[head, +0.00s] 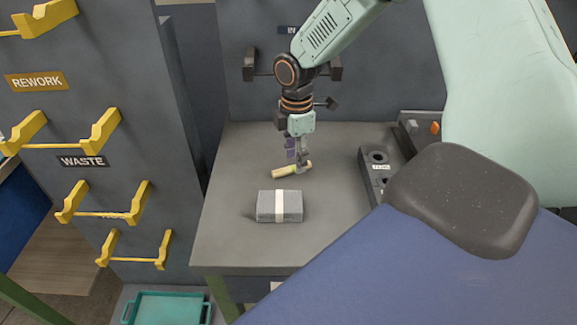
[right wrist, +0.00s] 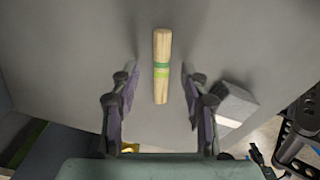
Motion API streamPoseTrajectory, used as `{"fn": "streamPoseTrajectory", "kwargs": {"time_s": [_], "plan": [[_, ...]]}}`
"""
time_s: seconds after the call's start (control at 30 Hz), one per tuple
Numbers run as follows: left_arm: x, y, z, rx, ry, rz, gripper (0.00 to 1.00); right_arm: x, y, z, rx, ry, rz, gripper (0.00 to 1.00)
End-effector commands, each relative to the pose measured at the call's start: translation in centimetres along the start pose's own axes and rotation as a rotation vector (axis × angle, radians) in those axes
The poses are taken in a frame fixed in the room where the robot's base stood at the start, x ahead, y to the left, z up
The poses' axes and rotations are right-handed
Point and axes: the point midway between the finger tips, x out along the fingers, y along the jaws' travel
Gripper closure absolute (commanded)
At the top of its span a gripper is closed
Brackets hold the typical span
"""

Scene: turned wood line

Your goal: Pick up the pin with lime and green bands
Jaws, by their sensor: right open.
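The pin (right wrist: 162,50) is a pale wooden cylinder with lime and green bands around its middle. In the right wrist view it lies between and beyond the fingertips of my right gripper (right wrist: 161,85), which is open. In the head view the pin (head: 291,170) lies on the grey bench, and my right gripper (head: 297,163) points down over it, hiding part of it. I cannot tell whether the fingers touch the pin. My left gripper is not in view.
A grey block with a pale band (head: 279,206) lies on the bench (head: 230,240) in front of the pin. A dark block with round holes (head: 375,172) stands to the right. Yellow hooks and WASTE and REWORK labels are on the left panel. A teal tray (head: 140,306) sits lower left.

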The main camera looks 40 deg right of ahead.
Motion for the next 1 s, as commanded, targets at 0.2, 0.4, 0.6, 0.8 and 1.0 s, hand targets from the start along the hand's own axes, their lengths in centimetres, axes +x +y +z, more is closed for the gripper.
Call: {"fn": "streamPoseTrajectory", "kwargs": {"time_s": [0.2,0.4,0.6,0.8,1.0], "plan": [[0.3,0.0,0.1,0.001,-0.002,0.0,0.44,2.0,0.2,-0.1,-0.001,-0.002,0.001,0.55],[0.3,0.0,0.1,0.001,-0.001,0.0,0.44,1.9,0.4,-0.2,-0.001,-0.001,0.003,0.55],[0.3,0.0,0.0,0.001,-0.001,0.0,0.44,1.9,0.5,-0.2,0.0,-0.001,0.002,0.7],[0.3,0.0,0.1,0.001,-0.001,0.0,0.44,1.9,0.4,-0.2,-0.001,-0.001,0.002,0.87],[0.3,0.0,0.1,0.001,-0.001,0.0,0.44,1.9,0.4,-0.2,-0.001,-0.001,0.002,0.99]]}}
